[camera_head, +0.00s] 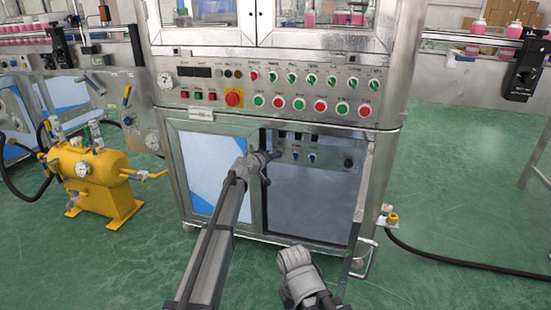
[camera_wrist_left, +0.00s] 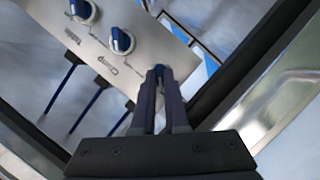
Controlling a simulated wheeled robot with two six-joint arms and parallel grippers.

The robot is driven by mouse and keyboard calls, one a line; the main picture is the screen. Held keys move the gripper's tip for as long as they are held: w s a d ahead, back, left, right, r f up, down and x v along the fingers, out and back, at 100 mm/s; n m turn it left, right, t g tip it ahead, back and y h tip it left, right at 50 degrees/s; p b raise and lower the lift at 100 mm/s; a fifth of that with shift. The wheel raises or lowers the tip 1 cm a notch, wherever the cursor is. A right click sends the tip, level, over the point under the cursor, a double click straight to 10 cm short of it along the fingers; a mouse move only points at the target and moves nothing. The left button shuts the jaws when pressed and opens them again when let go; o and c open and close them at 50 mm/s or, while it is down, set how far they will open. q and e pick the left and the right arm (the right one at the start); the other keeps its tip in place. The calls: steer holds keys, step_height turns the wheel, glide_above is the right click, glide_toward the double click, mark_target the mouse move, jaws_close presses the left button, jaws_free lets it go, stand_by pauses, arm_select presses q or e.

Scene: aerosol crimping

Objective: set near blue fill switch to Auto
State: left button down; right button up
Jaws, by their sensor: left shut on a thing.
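A small grey switch panel (camera_head: 328,158) sits inside the open lower cabinet. Two blue-and-white rotary switches show on it in the left wrist view, one (camera_wrist_left: 122,41) beside my gripper and one (camera_wrist_left: 82,10) farther along. My left gripper (camera_head: 271,155) is at the panel's left end. In the left wrist view its fingers (camera_wrist_left: 158,77) are shut on a blue switch (camera_wrist_left: 159,70), of which only a small bit shows between the tips. Its label and the way it points are hidden.
The upper panel (camera_head: 262,87) carries rows of green switches and red and green buttons. The open cabinet door (camera_head: 359,205) stands right of the opening. Blue rods (camera_wrist_left: 62,88) lie below the switches. A yellow tank (camera_head: 97,180) stands at left. Floor at right is mostly clear.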

stand_by(0.5)
arm_select(q)
steer(key=c, duration=0.9)
jaws_free()
steer(key=shift+c, duration=0.2)
steer(key=s+d+r+m+t+y+p, duration=0.1)
steer(key=s+r+m+t+y+p, duration=0.1)
steer(key=s+m+y, duration=0.85)
steer(key=s+a+f+n+g, duration=0.1)
steer(key=s+a+f+g, duration=0.1)
steer(key=s, duration=0.5)
steer(key=s+a+f+g+p, duration=0.1)
steer(key=s+f+g, duration=0.2)
steer(key=s, duration=0.4)
steer(key=s+a+f+n+g+p, duration=0.1)
steer(key=s+a+f+g, duration=0.1)
steer(key=s+f, duration=0.3)
steer(key=s+g, duration=0.1)
steer(key=s, duration=0.2)
steer(key=shift+a+n, duration=0.35)
